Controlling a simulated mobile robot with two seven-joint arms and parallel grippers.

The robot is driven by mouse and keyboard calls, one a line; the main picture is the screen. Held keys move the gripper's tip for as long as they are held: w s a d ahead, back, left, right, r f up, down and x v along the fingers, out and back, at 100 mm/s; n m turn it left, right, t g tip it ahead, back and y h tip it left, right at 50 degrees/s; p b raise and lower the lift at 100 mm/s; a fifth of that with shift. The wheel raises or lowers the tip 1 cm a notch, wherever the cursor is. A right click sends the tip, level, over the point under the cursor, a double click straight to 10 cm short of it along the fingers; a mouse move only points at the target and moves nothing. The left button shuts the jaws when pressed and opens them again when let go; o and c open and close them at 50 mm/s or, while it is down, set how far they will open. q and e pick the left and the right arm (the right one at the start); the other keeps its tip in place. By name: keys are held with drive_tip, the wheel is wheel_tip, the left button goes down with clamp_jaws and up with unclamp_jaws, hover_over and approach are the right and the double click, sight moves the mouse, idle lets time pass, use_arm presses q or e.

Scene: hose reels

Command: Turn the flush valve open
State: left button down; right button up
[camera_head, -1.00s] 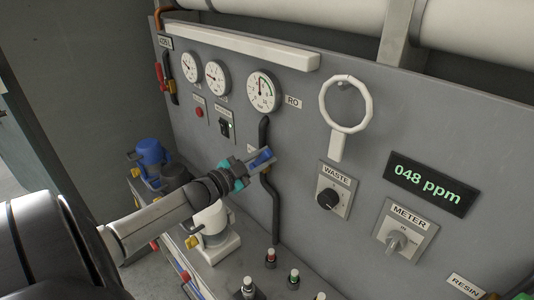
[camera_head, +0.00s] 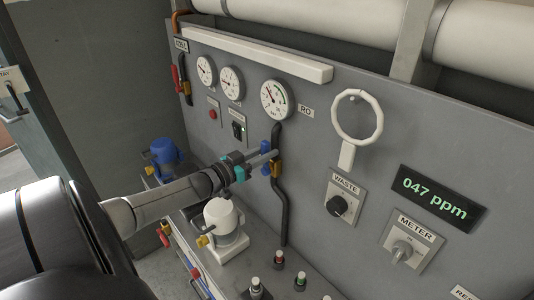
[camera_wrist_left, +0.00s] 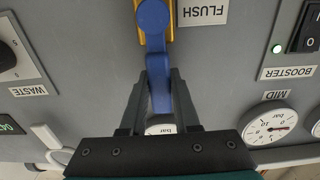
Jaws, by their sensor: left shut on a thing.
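The flush valve has a blue lever handle (camera_head: 265,147) on a brass body (camera_head: 276,169), set in a black pipe on the grey panel. My left gripper (camera_head: 268,156) reaches it from the left. In the left wrist view, the fingers (camera_wrist_left: 158,82) are shut on the blue lever (camera_wrist_left: 157,60), one on each side. There the lever runs nearly straight along the picture from its round pivot, beside the upside-down FLUSH label (camera_wrist_left: 202,12). The brass body (camera_wrist_left: 140,18) shows only in part behind the pivot. My right gripper is in neither view.
Round gauges (camera_head: 275,99) sit above the valve, with the BOOSTER switch (camera_head: 239,131) to the left, its lamp green. The WASTE knob (camera_head: 337,206), METER knob (camera_head: 402,250) and display reading 047 ppm (camera_head: 437,198) are to the right. A white pump (camera_head: 222,217) stands below my left arm.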

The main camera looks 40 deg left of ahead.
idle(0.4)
use_arm(q)
drive_tip(key=c, duration=0.6)
unclamp_jaws()
drive_tip(key=shift+c, duration=0.2)
drive_tip(key=shift+s, duration=0.15)
drive_tip(key=s+a+p, duration=0.1)
drive_tip(key=s, duration=1.4)
drive_tip(key=shift+a, duration=0.2)
